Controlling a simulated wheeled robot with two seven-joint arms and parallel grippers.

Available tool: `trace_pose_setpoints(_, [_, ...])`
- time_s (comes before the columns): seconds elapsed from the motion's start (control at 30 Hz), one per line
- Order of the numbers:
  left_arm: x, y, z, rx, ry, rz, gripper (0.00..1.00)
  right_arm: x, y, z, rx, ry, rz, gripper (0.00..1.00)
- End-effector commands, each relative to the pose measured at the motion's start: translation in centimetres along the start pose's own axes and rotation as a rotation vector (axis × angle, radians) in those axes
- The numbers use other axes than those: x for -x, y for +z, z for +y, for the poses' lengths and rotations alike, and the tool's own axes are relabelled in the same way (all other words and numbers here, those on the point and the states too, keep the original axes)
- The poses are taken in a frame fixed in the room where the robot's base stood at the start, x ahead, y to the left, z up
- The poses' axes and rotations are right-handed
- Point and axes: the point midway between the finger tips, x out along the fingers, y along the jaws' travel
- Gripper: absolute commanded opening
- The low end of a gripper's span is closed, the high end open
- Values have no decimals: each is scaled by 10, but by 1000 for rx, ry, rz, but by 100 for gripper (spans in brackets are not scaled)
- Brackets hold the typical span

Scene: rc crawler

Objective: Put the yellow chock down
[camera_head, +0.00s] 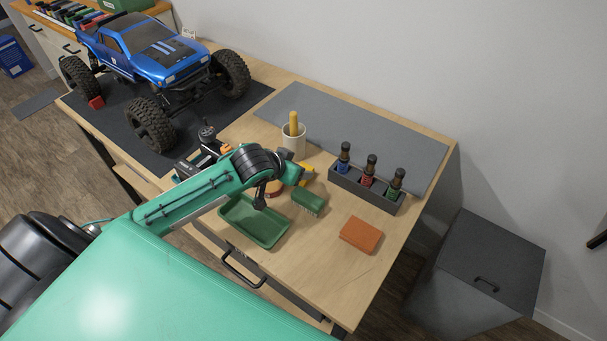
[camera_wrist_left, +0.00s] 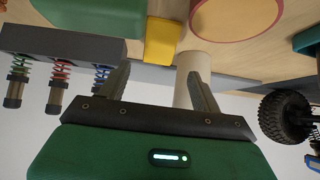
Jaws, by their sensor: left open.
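The yellow chock (camera_head: 308,168) is mostly hidden behind my left gripper in the head view. In the left wrist view the yellow chock (camera_wrist_left: 162,42) shows between the green brush (camera_wrist_left: 105,14) and a round tin (camera_wrist_left: 236,14); it appears to sit on the workbench. My left gripper (camera_head: 297,176) is over the bench beside the chock. In the wrist view its two fingers (camera_wrist_left: 160,85) stand apart with nothing held between them; the pale cup shows behind them. My right gripper is not in view.
A cup (camera_head: 293,142) with a yellow handle stands behind the gripper. A grey shock holder (camera_head: 366,190), green brush (camera_head: 310,202), orange sponge (camera_head: 360,235) and green tray (camera_head: 254,222) surround the area. The blue crawler (camera_head: 150,50) stands on a dark mat at left, with a red chock (camera_head: 96,102) by one wheel.

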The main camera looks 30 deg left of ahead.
Motion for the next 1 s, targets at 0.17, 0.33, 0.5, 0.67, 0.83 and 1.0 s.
trace_pose_setpoints(0.17, [-24,7,3,1,0,-1,65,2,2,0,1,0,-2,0])
trace_pose_setpoints(0.33, [-45,8,3,0,1,1,65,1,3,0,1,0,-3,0])
trace_pose_setpoints(0.5, [-50,9,3,-1,0,0,65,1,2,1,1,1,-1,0])
trace_pose_setpoints(0.67, [-50,9,3,-1,0,0,62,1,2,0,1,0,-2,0])
trace_pose_setpoints(0.83, [-49,9,3,-1,0,0,28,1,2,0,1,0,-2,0])
trace_pose_setpoints(1.0, [-49,9,3,-1,0,1,11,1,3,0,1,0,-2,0])
